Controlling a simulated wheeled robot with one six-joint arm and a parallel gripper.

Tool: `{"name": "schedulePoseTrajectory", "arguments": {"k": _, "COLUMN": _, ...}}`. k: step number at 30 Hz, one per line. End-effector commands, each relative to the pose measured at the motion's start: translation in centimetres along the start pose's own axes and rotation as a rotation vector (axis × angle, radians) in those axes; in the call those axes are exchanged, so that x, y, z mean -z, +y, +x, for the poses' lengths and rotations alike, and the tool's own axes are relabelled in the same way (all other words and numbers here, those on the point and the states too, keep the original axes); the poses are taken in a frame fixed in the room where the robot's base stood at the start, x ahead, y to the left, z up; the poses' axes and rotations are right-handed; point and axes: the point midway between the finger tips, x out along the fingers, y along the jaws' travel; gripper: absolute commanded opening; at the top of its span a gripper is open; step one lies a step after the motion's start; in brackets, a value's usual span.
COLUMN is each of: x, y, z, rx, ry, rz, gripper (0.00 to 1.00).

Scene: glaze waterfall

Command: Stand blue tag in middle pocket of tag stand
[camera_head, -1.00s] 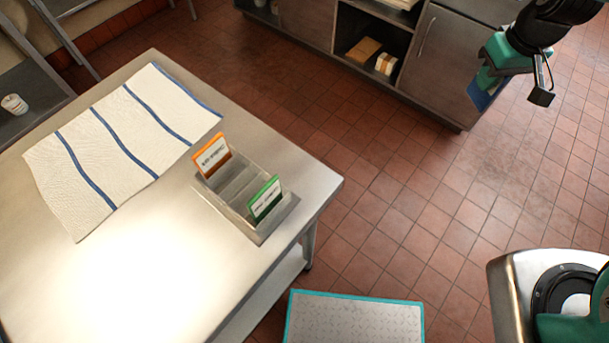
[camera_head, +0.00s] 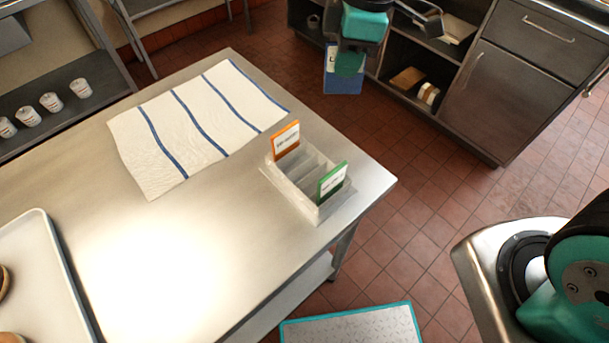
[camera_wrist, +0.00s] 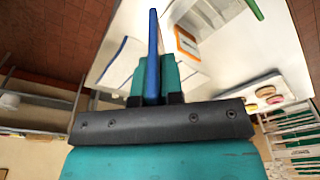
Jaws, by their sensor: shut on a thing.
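The blue tag (camera_head: 343,76) is held by my gripper (camera_head: 350,55) in the air beyond the table's far right corner. In the wrist view the blue tag (camera_wrist: 153,55) shows edge-on between the teal fingers of my gripper (camera_wrist: 153,85). The grey tag stand (camera_head: 296,187) sits on the steel table near its right edge. An orange tag (camera_head: 286,140) stands in its far end and a green tag (camera_head: 332,181) in its near end. The middle pocket between them looks empty. My gripper is apart from the stand.
A white cloth with blue stripes (camera_head: 190,130) lies left of the stand on the steel table (camera_head: 180,255). A pale tray (camera_head: 38,270) is at the table's left. Cabinets (camera_head: 525,85) stand behind on the tiled floor.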

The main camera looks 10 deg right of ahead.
Motion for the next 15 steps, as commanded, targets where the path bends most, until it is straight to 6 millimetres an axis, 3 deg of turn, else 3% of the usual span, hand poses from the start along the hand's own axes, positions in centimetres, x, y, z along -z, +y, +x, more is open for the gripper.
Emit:
{"name": "schedulePoseTrajectory", "arguments": {"k": 1, "x": 2.1, "y": -2.0, "z": -1.4, "rx": 0.017, "ry": 0.002, "rz": -0.157, "gripper": 0.0}}
{"name": "schedulePoseTrajectory", "arguments": {"k": 3, "x": 4.0, "y": -4.3, "z": -2.7, "rx": 0.043, "ry": 0.002, "rz": -0.351, "gripper": 0.0}}
{"name": "schedulePoseTrajectory", "arguments": {"k": 9, "x": 6.7, "y": -8.6, "z": -5.0, "rx": 0.09, "ry": 0.001, "rz": -0.69, "gripper": 0.0}}
{"name": "schedulePoseTrajectory", "arguments": {"k": 12, "x": 6.9, "y": -9.3, "z": -4.6, "rx": 0.101, "ry": 0.0, "rz": -0.743, "gripper": 0.0}}
{"name": "schedulePoseTrajectory", "arguments": {"k": 15, "x": 6.6, "y": -9.4, "z": -2.7, "rx": 0.106, "ry": -0.001, "rz": -0.749, "gripper": 0.0}}
